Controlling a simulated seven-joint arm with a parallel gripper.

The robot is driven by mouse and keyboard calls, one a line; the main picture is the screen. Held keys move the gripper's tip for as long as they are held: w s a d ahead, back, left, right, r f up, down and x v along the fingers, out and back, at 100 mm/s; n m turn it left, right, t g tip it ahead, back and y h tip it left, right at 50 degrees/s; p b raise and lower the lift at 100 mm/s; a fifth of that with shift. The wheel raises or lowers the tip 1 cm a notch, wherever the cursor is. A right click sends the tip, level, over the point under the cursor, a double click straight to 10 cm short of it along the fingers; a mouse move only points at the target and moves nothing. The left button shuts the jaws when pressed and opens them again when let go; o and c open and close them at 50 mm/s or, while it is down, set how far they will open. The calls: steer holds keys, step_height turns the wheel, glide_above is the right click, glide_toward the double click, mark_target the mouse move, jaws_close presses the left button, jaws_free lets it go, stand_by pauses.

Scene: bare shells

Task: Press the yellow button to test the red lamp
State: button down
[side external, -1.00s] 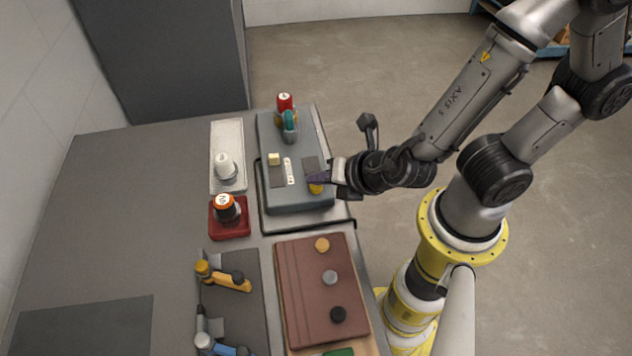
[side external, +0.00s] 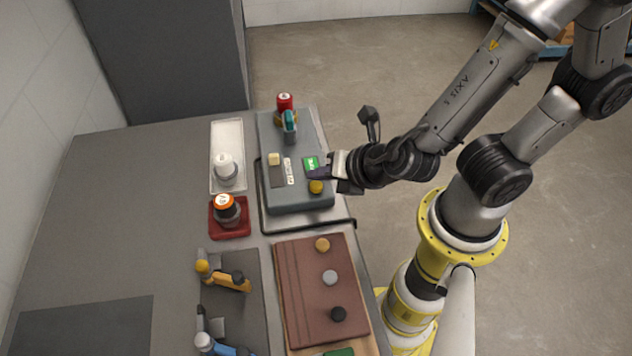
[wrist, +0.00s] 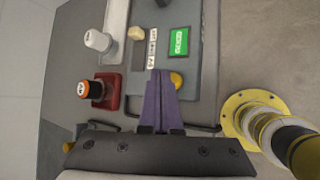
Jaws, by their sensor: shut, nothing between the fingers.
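The red lamp (side external: 285,102) stands upright at the far end of the grey tester (side external: 300,200), close to a teal-topped part (side external: 289,122). I cannot tell whether it glows. The yellow button (side external: 316,187) is on the tester's near right part, and it also shows in the wrist view (wrist: 177,79) right of my fingers. A small screen (wrist: 180,41) on the tester is lit green with white marks too small to read. My gripper (side external: 312,172), with purple fingers, is shut and empty. It hovers near the button and screen, apart from the button.
An orange-topped lamp (side external: 226,204) stands on a red base (side external: 232,232) left of the tester. A white lamp (side external: 224,163) sits in a pale tray (side external: 228,132). A brown panel (side external: 305,295) with several round knobs and a dark mat with tools (side external: 248,263) lie nearer.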

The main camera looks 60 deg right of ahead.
mark_target(320, 188)
step_height(320, 188, up, 5)
steer(key=shift+r, duration=0.1)
stand_by(0.7)
stand_by(0.5)
steer(key=s+d+r+m+g+h, duration=0.1)
steer(key=s+d+r+m+h, duration=0.1)
steer(key=d+r+m, duration=0.45)
steer(key=s+d+r+m+g+h, duration=0.1)
steer(key=s+d+r+m, duration=0.15)
steer(key=d+m, duration=0.7)
steer(key=s+a+r+m+g+y, duration=0.1)
steer(key=s+a+m+y, duration=0.3)
steer(key=m, duration=0.5)
steer(key=shift+s+a+r, duration=0.2)
steer(key=shift+s+a, duration=0.5)
steer(key=shift+a, duration=0.4)
